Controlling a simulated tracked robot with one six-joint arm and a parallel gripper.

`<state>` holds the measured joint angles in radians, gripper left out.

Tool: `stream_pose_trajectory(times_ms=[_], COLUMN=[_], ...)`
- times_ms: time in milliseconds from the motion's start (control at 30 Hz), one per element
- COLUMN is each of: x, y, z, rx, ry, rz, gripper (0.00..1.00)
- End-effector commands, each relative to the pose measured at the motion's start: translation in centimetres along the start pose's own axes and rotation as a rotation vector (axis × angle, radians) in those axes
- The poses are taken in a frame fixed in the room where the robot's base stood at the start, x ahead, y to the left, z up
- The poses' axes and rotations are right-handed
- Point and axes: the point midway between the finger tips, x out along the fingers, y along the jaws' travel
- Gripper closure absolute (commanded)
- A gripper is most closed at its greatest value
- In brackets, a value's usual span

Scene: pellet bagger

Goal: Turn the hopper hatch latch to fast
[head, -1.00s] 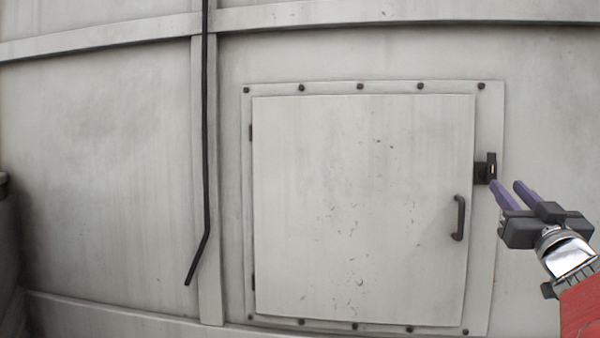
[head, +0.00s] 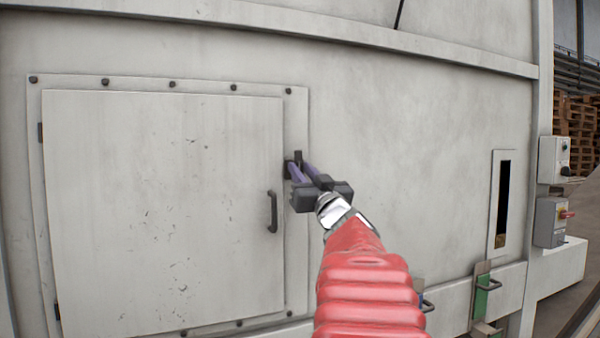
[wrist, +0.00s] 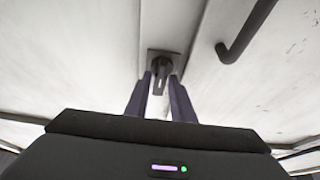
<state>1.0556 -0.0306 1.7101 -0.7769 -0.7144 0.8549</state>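The hopper hatch (head: 160,210) is a pale, scuffed square door, and it looks closed. Its dark latch (head: 298,156) sits on the frame at the door's upper right edge, with its lever upright in the head view. My gripper (head: 301,170) is at the latch, its purple fingers reaching toward the wall and partly covering it. In the wrist view the latch lever (wrist: 161,74) shows between the tips of my gripper (wrist: 160,82). The fingers are apart, one on each side of the lever. I cannot tell whether either finger touches it.
A dark door handle (head: 272,211) sticks out just below and left of the latch. To the right are a slotted window (head: 503,205), a green slide plate (head: 482,296) and control boxes (head: 552,222). The wall between latch and window is bare.

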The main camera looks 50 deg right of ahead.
Motion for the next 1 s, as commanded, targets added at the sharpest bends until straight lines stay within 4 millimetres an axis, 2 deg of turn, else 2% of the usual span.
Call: stream_pose_trajectory(times_ms=[33, 300, 733, 1000], x=[-0.01, -0.01, -0.01, -0.06], y=[-0.02, -0.02, 0.1, 0.15], z=[-0.01, 0.0, 0.0, -0.02], rx=[0.0, 0.0, -0.016, -0.105], ry=[0.0, 0.0, 0.0, 0.0], rz=[0.0, 0.0, -0.004, -0.04], gripper=[0.82, 1.0, 1.0, 1.0])
